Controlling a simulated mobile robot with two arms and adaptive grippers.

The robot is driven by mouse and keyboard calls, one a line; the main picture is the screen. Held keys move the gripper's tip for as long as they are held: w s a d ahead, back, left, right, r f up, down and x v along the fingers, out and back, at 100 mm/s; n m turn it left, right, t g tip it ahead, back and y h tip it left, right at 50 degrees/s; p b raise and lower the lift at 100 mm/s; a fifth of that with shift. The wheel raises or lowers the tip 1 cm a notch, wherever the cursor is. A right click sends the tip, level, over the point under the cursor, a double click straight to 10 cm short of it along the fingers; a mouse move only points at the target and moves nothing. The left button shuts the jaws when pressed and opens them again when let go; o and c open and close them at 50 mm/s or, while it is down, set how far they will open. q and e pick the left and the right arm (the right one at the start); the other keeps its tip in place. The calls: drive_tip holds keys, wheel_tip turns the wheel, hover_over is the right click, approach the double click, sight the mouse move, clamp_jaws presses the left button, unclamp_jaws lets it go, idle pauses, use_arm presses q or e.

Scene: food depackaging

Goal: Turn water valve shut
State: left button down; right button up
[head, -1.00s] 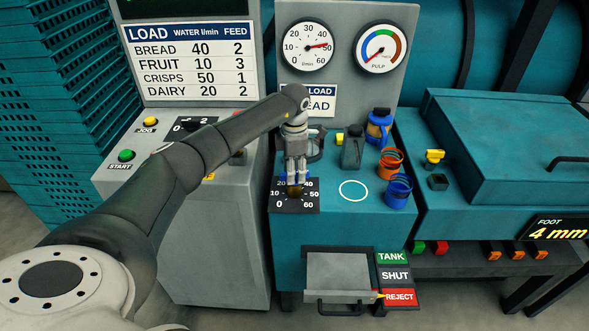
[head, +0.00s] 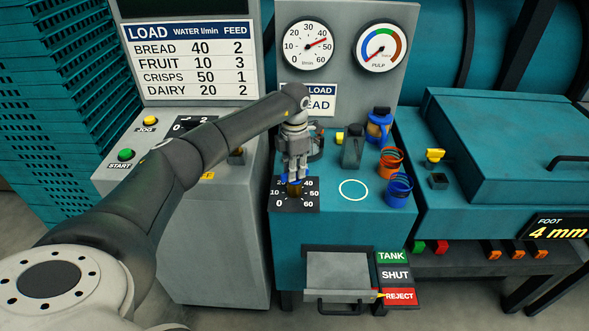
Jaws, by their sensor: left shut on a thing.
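The water valve is a small brown knob (head: 295,190) on a black dial plate (head: 309,204) marked 0 to 60, at the left front of the teal cabinet top. The water flow gauge (head: 305,46), marked l/min, stands on the grey panel behind. Its red needle points up and right, between 40 and 50. My right gripper is not in view.
A load table board (head: 188,60) is at left. A drawer (head: 340,275) sits below, its pointer beside REJECT.

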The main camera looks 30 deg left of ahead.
use_arm(q)
drive_tip(key=n, duration=0.5)
drive_tip(key=shift+r+n, duration=0.1)
drive_tip(key=shift+n, duration=0.2)
drive_tip(key=n+p, duration=0.1)
drive_tip(key=n, duration=0.4)
drive_tip(key=n+p, duration=0.1)
drive_tip(key=n, duration=0.4)
drive_tip(key=shift+n+p, duration=0.3)
drive_tip(key=shift+n, duration=0.1)
drive_tip(key=n+p, duration=0.1)
drive_tip(key=n, duration=0.3)
drive_tip(key=shift+w+r+p, duration=0.1)
drive_tip(key=shift+p, duration=0.2)
drive_tip(key=n+p, duration=0.2)
drive_tip(key=n, duration=0.3)
drive_tip(key=n+p, duration=0.2)
drive_tip(key=n, duration=0.2)
drive_tip(key=shift+n+p, duration=0.3)
drive_tip(key=shift+p, duration=0.05)
drive_tip(key=n+p, duration=0.3)
drive_tip(key=n, duration=0.2)
drive_tip(key=shift+r+p, duration=0.1)
drive_tip(key=shift+p, duration=0.25)
drive_tip(key=shift+n+p, duration=1.4)
drive_tip(key=shift+n, duration=0.9)
